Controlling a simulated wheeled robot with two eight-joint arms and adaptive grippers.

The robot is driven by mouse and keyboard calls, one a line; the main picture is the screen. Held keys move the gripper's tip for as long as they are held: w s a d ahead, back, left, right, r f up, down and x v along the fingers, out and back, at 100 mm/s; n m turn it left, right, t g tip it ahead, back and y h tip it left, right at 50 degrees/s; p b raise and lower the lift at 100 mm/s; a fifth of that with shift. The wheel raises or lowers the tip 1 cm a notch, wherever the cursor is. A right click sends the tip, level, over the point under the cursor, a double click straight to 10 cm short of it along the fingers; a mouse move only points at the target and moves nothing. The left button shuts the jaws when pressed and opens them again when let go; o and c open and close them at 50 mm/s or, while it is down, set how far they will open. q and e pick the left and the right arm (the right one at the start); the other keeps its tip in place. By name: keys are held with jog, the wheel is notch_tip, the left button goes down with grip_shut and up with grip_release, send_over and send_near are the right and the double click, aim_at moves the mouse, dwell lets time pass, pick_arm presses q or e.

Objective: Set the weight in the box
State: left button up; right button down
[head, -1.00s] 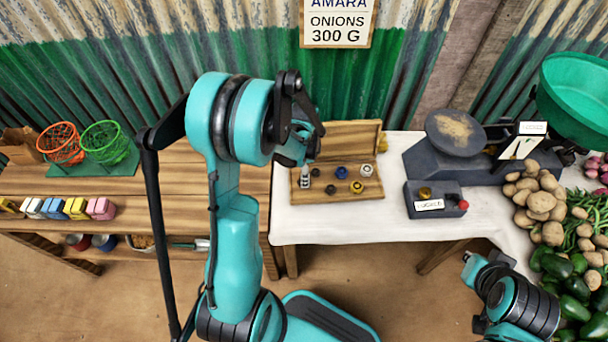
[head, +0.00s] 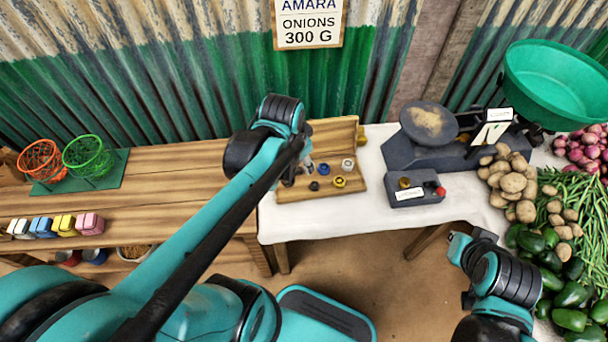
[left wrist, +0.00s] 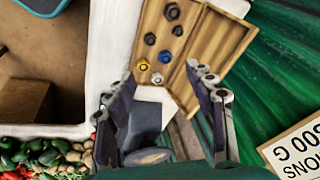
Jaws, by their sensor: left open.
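An open wooden box (head: 355,183) stands at the left end of the white-covered table. Several weights sit in it, among them a blue one (head: 324,169), a yellow one (head: 339,182), a pale one (head: 348,164) and a dark one (head: 314,186). The left wrist view also shows the box with its lid (left wrist: 222,42) opened back. My left gripper (left wrist: 164,85) is open, with nothing visible between its fingers. In the head view it is at the box's left end, partly hidden by my arm. My right arm shows at the lower right, but no fingers can be made out.
A dark block (head: 420,200) with a label, a yellow weight (head: 404,183) and a red knob (head: 440,190) stands right of the box. Behind it is a scale (head: 428,122) with a green pan (head: 556,85). Vegetables lie at right; wooden shelves (head: 150,180) at left.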

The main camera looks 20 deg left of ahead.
pick_arm(q)
jog(key=s+d+r+n+t, duration=0.2)
jog(key=s+d+n+t, duration=0.1)
jog(key=s+d+n, duration=0.1)
jog(key=shift+s+d+r+n, duration=0.15)
jog(key=shift+s+d+n, duration=0.25)
jog(key=shift+s, duration=0.7)
jog(key=shift+a, duration=0.1)
dwell(0.3)
